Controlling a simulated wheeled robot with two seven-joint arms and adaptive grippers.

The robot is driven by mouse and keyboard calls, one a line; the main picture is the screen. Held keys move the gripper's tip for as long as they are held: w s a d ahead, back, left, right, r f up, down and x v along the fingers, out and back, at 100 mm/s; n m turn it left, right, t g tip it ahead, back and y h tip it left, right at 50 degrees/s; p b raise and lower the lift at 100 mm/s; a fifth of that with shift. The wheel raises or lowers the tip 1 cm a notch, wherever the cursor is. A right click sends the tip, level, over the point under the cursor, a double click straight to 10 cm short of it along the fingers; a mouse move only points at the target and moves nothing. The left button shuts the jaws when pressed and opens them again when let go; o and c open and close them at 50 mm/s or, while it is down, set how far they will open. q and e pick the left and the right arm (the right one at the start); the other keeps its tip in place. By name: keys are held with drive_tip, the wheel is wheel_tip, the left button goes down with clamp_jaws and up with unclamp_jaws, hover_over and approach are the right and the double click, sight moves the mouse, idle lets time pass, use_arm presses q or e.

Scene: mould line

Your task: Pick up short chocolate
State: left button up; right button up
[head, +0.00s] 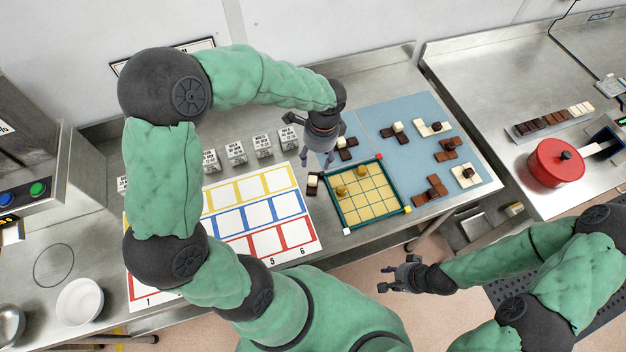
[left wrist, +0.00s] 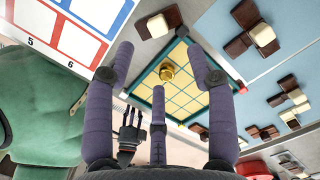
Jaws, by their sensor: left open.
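A short chocolate piece (head: 312,184), two cells long in dark brown and white, lies on the steel table just left of the yellow grid tray. It also shows in the left wrist view (left wrist: 150,24) near the top, ahead of the fingers. My left gripper (head: 318,156) is open and empty, pointing down above the table, behind this piece and apart from it. A larger brown and white piece (head: 346,150) lies on the blue mat to its right. My right gripper (head: 390,277) is open and empty in front of the table's edge.
The grid tray (head: 408,192) has raised green edges and holds gold-coloured pieces. Several other chocolates lie on the blue mat (head: 395,110). A white card with coloured frames (head: 265,215) lies left, with small printed blocks (head: 236,152) behind it. A red pot (head: 556,165) stands right.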

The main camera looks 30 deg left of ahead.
use_arm(q)
drive_tip(key=b, duration=0.1)
hover_over(313, 179)
drive_tip(key=w, duration=0.1)
wheel_tip(313, 179, down, 6)
drive_tip(key=shift+r, duration=0.25)
drive_tip(key=shift+s+f+b, duration=0.25)
drive_tip(key=shift+f+b, duration=0.05)
drive_tip(key=shift+f, duration=1.05)
drive_tip(key=shift+s+f+b, duration=0.2)
drive_tip(key=shift+f+b, duration=0.1)
drive_tip(key=shift+f, duration=1)
clamp_jaws()
